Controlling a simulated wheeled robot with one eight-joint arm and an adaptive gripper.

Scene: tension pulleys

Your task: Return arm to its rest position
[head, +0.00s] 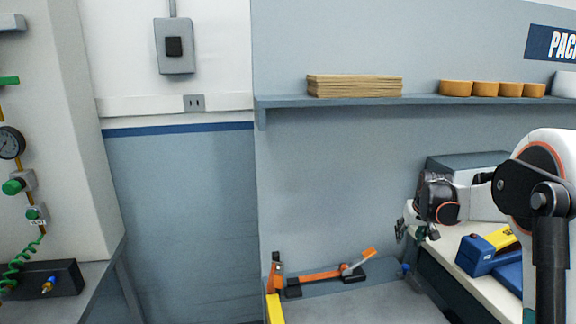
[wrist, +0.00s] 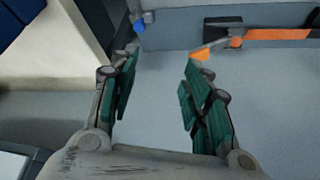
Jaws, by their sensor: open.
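My gripper (wrist: 158,90) is open in the wrist view, its two green-padded fingers spread apart with nothing between them. In the head view my gripper (head: 411,230) is at the right, at the end of my white and dark arm, close to the edge of the white-topped bench. Beyond the fingers in the wrist view is a grey surface (wrist: 160,120). An orange tool with a grey clamp part (wrist: 236,37) lies past the right finger. A small blue knob (wrist: 139,25) shows past the left finger.
The orange tool also shows in the head view (head: 318,276), along the back of the grey surface (head: 370,306). A blue and yellow device (head: 488,250) sits on the white bench (head: 487,287) at right. A shelf (head: 350,101) holds cardboard and tape rolls. A panel with gauge (head: 10,143) stands left.

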